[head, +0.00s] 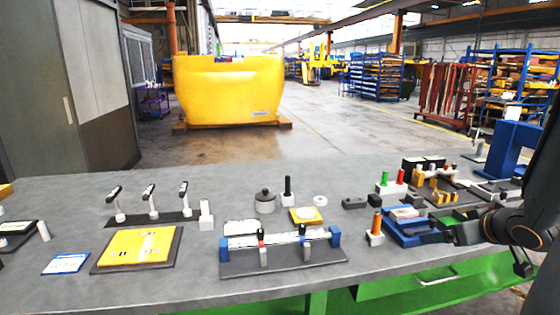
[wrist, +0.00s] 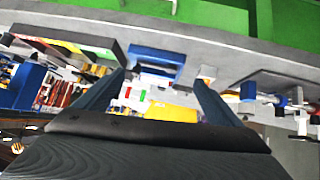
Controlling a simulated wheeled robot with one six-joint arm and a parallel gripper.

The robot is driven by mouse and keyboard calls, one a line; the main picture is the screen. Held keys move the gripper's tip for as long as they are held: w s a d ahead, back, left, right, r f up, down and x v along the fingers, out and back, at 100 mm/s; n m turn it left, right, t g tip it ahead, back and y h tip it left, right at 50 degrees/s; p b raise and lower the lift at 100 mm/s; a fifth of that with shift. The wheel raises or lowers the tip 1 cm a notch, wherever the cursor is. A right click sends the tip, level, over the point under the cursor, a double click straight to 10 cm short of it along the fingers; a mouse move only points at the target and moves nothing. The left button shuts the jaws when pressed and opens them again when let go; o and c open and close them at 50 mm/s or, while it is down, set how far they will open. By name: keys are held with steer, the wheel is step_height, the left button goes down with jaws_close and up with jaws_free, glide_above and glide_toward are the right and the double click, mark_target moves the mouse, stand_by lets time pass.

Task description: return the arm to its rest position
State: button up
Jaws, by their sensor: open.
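My arm (head: 525,228) reaches in from the right edge in the head view, low over the right part of the grey workbench (head: 190,280). My gripper (head: 432,237) is beside a blue tray (head: 396,232), in front of it in the picture; I cannot tell whether they touch. In the wrist view my gripper (wrist: 159,78) has its two fingers spread apart, with nothing held between them. The blue tray also shows in the wrist view (wrist: 153,55), beyond the fingertips.
An orange-handled tool in a white block (head: 376,229) stands left of the tray. A fixture with blue end blocks (head: 283,262) and a yellow plate (head: 138,247) lie further left. Behind my gripper are several small tools and a blue stand (head: 512,148). The bench front is clear.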

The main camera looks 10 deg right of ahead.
steer(key=s+a+f+g, duration=0.1)
steer(key=s+a+g, duration=0.2)
steer(key=a, duration=0.7)
steer(key=s+a+f+g, duration=0.2)
steer(key=s+a+g, duration=0.1)
steer(key=a, duration=0.7)
steer(key=s+a+f+g+y, duration=0.1)
steer(key=s+a, duration=0.3)
steer(key=a, duration=0.6)
steer(key=shift+s+a+f+g, duration=0.15)
steer(key=shift+s+a+g, duration=0.2)
steer(key=shift+g, duration=0.55)
